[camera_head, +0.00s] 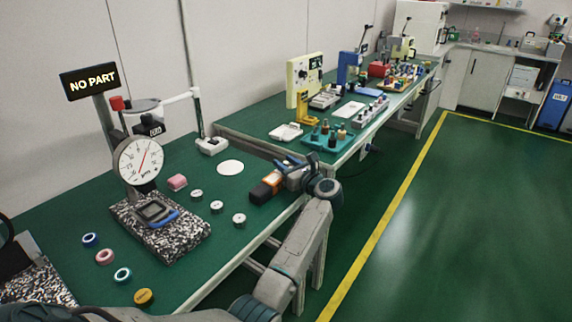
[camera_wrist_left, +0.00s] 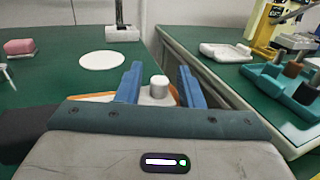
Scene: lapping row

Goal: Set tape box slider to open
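A black and orange box (camera_head: 262,190), which I take to be the tape box, lies near the front edge of the near green bench. Its orange part (camera_wrist_left: 92,97) shows behind my fingers in the left wrist view, with a dark part at lower left. A light grey round knob (camera_wrist_left: 158,86), perhaps its slider, stands between the fingertips. My left gripper (camera_head: 287,164), also in the left wrist view (camera_wrist_left: 159,84), is open, its blue fingers on either side of the knob with visible gaps. The slider's position cannot be told. My right gripper is not in view.
A white disc (camera_head: 230,167), a pink block (camera_head: 177,182) and several small rings lie on the near bench. A dial gauge (camera_head: 140,160) stands on a speckled base. The second bench holds a teal tray (camera_head: 327,138) and a white holder (camera_head: 285,132).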

